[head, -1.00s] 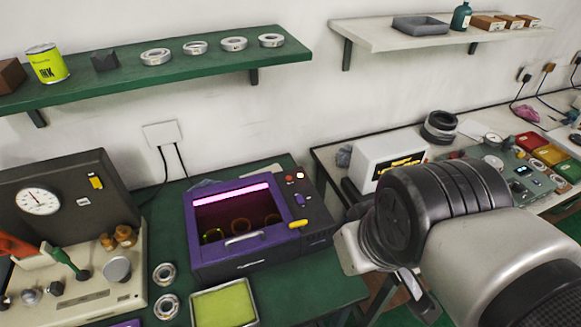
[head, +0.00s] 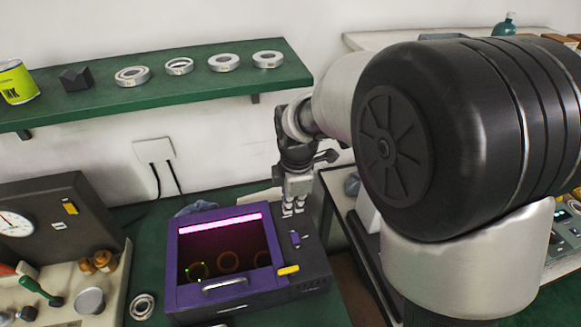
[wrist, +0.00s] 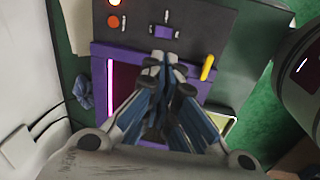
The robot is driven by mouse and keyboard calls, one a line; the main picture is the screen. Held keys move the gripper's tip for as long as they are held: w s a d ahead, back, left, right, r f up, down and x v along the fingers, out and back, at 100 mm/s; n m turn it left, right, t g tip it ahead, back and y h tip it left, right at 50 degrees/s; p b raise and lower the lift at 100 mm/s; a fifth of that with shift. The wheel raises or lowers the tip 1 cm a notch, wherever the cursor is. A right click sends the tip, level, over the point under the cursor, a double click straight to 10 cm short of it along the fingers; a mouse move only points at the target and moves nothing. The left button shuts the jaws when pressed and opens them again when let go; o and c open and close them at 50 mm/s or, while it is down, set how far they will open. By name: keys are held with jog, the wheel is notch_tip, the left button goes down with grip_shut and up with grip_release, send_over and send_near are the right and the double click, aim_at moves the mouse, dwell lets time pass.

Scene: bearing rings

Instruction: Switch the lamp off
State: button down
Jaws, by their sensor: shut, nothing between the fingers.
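The lamp is a bright pink-white tube (head: 220,223) glowing inside a purple box (head: 172,270) with a dark window; the glow also shows in the wrist view (wrist: 110,85). On the box's dark control panel (head: 315,262) are a purple switch (head: 295,239) and a yellow handle (head: 288,270). The wrist view shows the purple switch (wrist: 162,32), an orange-red button (wrist: 113,22), a white light (wrist: 113,3) and the yellow handle (wrist: 208,68). My gripper (head: 293,211) is shut and empty above the panel's back part; its fingertips (wrist: 160,62) point down near the purple switch. Contact cannot be told.
A green shelf (head: 150,100) with several metal rings runs along the wall above the box. A wall socket (head: 153,150) with two cables is behind it. A beige gauge unit (head: 110,290) stands at the left. My arm covers much of the right side.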

aim_at(295, 238)
jog(key=shift+w+a+f+n, duration=0.15)
jog(key=shift+w+f+n, duration=0.15)
jog(key=shift+f, duration=0.1)
jog(key=shift+f, duration=0.1)
jog(key=f+b, duration=0.1)
jog(key=f, duration=0.3)
jog(key=w+f+b, duration=0.1)
jog(key=f+b, duration=0.1)
jog(key=f, duration=0.3)
jog(key=f+b, duration=0.1)
jog(key=f, duration=0.3)
jog(key=shift+w+a+f, duration=0.15)
jog(key=shift+w, duration=0.15)
jog(key=shift+f, duration=0.2)
